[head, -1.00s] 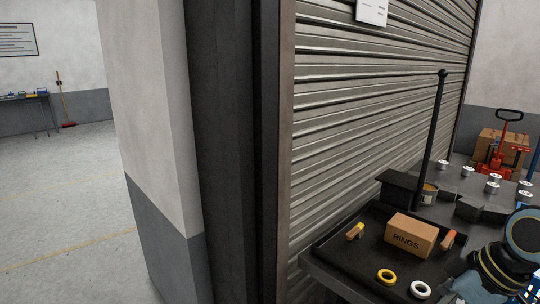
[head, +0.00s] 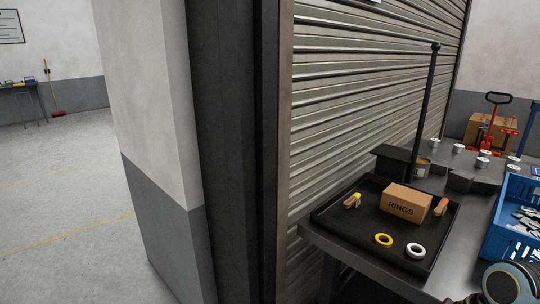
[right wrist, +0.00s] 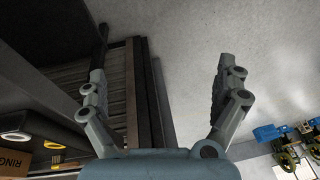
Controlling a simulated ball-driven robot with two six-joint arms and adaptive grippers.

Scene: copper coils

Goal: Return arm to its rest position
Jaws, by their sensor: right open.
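My right gripper (right wrist: 160,92) shows in the right wrist view with its two fingers spread wide and nothing between them. Part of my right arm shows at the bottom right corner of the head view; its gripper is outside that view. My left gripper is in neither view.
A dark tray (head: 334,221) on a metal table (head: 459,248) holds a RINGS box (head: 406,204), a yellow ring (head: 383,241) and a white ring (head: 415,251). A blue crate (head: 513,233) stands at right. A shutter (head: 375,90) is behind; floor at left is clear.

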